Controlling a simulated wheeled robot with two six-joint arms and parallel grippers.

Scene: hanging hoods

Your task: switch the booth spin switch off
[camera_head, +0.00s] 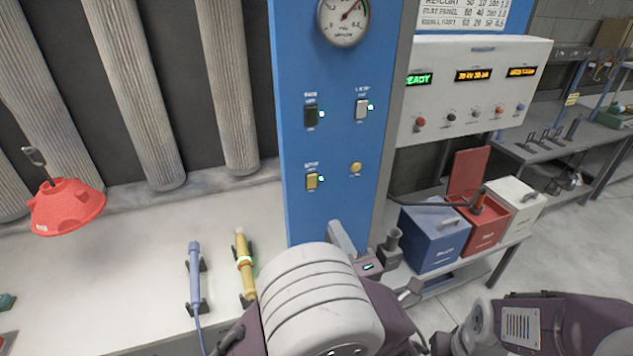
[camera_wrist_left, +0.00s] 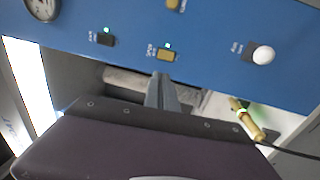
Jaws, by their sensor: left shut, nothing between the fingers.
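The blue panel (camera_head: 335,215) carries several switches. I take the yellow rocker switch (camera_head: 311,181) at lower left to be the booth spin switch, but its label is too small to read surely. In the left wrist view this yellow switch (camera_wrist_left: 166,54) also has a lit lamp. My left gripper (camera_head: 334,224) is shut and empty in front of the panel, below the switch in the head view. In the left wrist view its fingertips (camera_wrist_left: 160,76) lie just below the switch; contact cannot be told. My right gripper is not in view.
A black switch (camera_head: 311,115), a pale switch (camera_head: 361,108) and a yellow knob (camera_head: 355,168) sit close by. A white knob (camera_wrist_left: 263,55) shows in the left wrist view. Blue (camera_head: 435,234) and red (camera_head: 486,217) boxes stand right of the panel. A red hood (camera_head: 67,208) hangs left.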

